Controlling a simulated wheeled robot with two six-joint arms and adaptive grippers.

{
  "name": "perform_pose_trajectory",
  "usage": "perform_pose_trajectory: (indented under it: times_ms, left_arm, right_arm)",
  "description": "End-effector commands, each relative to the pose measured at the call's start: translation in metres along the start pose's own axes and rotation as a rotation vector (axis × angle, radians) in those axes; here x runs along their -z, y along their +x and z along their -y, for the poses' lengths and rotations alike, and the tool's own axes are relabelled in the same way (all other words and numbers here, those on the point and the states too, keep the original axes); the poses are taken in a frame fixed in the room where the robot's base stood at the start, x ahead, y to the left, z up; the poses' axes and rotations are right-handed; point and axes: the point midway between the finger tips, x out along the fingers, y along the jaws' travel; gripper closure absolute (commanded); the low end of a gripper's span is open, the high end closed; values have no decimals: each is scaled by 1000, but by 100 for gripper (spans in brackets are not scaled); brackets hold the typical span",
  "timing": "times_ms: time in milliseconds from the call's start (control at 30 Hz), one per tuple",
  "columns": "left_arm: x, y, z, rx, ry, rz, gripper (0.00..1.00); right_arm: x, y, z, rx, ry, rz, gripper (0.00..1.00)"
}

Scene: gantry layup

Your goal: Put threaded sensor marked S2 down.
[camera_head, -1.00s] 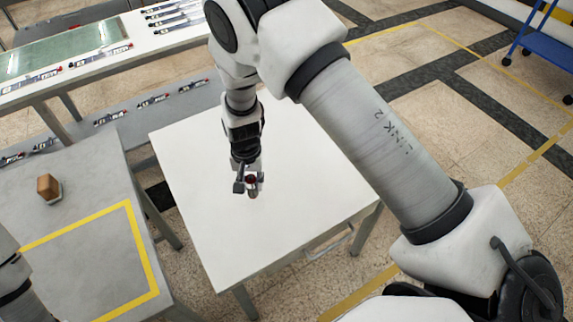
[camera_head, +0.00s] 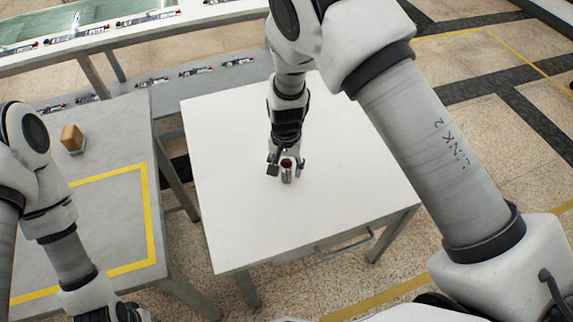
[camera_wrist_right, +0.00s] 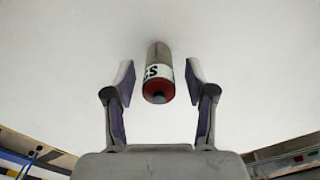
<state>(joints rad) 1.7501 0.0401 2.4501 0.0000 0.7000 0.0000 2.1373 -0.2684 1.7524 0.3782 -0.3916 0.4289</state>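The threaded sensor (camera_head: 287,172) is a small metal cylinder with a red end. In the right wrist view the sensor (camera_wrist_right: 158,72) shows a red end and a white band with dark letters, only partly readable. My right gripper (camera_head: 286,169) is around it with a finger on each side. The right wrist view shows the right gripper (camera_wrist_right: 160,85) open, with a gap between the sensor and each finger. My left arm is at the lower left; its fingertips are out of the picture.
A grey table (camera_head: 115,195) with a yellow taped outline stands at the left, with a brown block (camera_head: 72,138) on it. Behind, a long bench and a lower shelf carry several small parts. Most of the white table is bare.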

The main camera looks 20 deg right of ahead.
Motion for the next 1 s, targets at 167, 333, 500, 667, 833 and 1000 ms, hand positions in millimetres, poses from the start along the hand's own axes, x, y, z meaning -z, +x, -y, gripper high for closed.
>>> perform_pose_trajectory:
  times_ms: [167,333,500,667,833,1000]
  left_arm:
    - [0,0,0,0,0,0,65]
    - [0,0,0,0,0,0,65]
    - [0,3,0,0,0,0,65]
    - [0,5,0,0,0,0,65]
    - [0,6,0,0,0,0,65]
    - [0,5,0,0,0,0,65]
  right_arm:
    - [0,-1,0,0,0,0,45]
    - [1,-17,1,2,0,-3,45]
    - [1,-59,1,3,0,-5,45]
    - [1,-99,0,2,1,-4,45]
    - [0,-121,0,1,1,-1,45]
    - [0,-123,0,0,1,1,45]
